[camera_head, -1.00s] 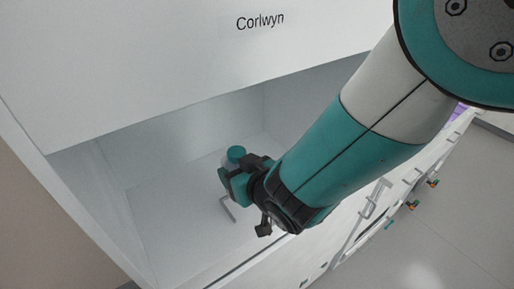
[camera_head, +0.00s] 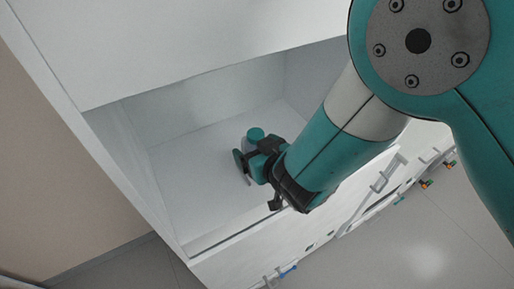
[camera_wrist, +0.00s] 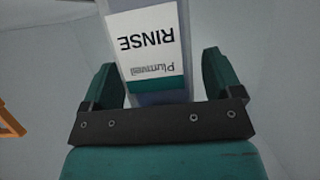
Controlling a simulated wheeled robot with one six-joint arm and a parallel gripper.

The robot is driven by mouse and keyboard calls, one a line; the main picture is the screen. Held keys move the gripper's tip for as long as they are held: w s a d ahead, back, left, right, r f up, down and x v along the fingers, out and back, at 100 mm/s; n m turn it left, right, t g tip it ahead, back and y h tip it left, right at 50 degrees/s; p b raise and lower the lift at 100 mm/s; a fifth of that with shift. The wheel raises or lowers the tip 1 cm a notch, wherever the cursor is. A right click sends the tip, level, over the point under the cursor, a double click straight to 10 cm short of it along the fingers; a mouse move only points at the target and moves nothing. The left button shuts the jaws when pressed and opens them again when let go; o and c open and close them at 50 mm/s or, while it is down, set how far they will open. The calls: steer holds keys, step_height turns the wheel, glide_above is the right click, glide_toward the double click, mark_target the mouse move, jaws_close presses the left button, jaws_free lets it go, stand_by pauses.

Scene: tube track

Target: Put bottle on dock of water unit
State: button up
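The bottle has a teal cap (camera_head: 255,133) and stands inside the white open compartment, mostly hidden behind my gripper in the head view. In the wrist view the bottle's white and teal label (camera_wrist: 147,45) reads "RINSE" and "Plumwell", upside down. My gripper (camera_head: 246,153) reaches into the compartment at the bottle. In the wrist view its two teal fingers (camera_wrist: 158,78) stand on either side of the bottle, with a gap visible, clearest on the right. It is open. I cannot make out the water unit's dock.
The compartment floor (camera_head: 190,170) is clear to the left of the bottle. A thin grey bracket-like piece (camera_head: 246,179) shows beside my gripper. Cabinet fronts with handles (camera_head: 384,178) run to the right. An orange piece (camera_wrist: 10,119) shows at the wrist view's left edge.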

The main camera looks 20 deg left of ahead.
steer(key=b+v, duration=0.7)
steer(key=v, duration=0.4)
steer(key=w+d+r+m+g+h, duration=0.1)
steer(key=w+d+m+h, duration=0.15)
steer(key=d, duration=0.35)
steer(key=w+d+r+m+h, duration=0.1)
steer(key=d+m+h, duration=0.15)
steer(key=d, duration=0.25)
steer(key=s+d+r+n+g, duration=0.1)
steer(key=s+d+r+g, duration=0.2)
steer(key=s+d, duration=0.2)
steer(key=s+d+r+n+g+h, duration=0.1)
steer(key=s+d+r+g, duration=0.3)
steer(key=s, duration=0.3)
steer(key=shift+d+r+g, duration=0.2)
steer(key=shift+d+g, duration=0.1)
steer(key=shift+d, duration=0.55)
